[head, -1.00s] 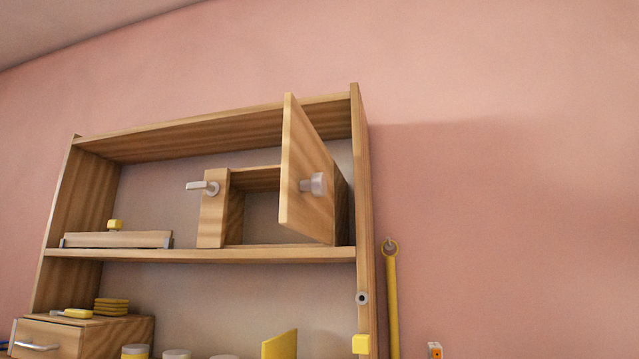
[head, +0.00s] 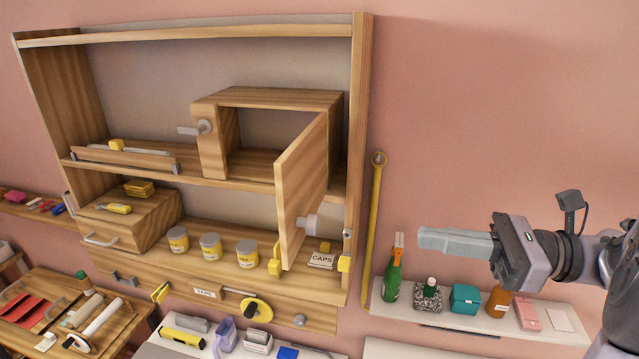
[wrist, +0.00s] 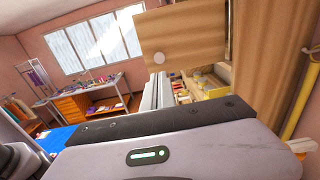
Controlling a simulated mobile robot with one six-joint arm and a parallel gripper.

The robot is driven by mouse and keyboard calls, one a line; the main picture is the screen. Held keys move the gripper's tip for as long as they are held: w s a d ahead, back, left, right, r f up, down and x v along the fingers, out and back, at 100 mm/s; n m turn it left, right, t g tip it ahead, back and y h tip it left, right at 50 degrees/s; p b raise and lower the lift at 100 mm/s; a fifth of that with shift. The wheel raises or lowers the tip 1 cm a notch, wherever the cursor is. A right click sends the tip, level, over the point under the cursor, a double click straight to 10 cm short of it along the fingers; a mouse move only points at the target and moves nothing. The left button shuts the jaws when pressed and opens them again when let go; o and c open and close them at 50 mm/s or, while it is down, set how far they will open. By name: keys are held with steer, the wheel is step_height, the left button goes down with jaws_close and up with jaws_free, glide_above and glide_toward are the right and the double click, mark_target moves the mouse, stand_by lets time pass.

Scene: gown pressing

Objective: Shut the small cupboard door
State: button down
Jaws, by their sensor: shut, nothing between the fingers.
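The small cupboard (head: 273,97) stands on the upper shelf of the wooden wall unit, its front open. Its wooden door (head: 302,190) is hinged on the right and swings out toward me, with a pale round knob (head: 308,222) on its outer face. A metal latch handle (head: 197,128) sits on the cupboard's left front post. My gripper (head: 424,239) is shut and empty, to the right of the door and apart from it, pointing left. In the wrist view a wooden panel with a round knob, apparently the door (wrist: 190,38), shows beyond my fingers (wrist: 158,90).
A yellow rod (head: 373,225) hangs on the wall between the unit and my gripper. Below my gripper, a white shelf (head: 455,322) holds a green bottle (head: 393,277) and several small items. Yellow-labelled jars (head: 210,247) stand on the lower shelf left of the door. Open air lies between gripper and door.

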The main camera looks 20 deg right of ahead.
mark_target(318, 224)
steer(key=p+x, duration=0.3)
steer(key=x, duration=1.1)
steer(key=shift+a, duration=0.15)
steer(key=shift+f, duration=0.1)
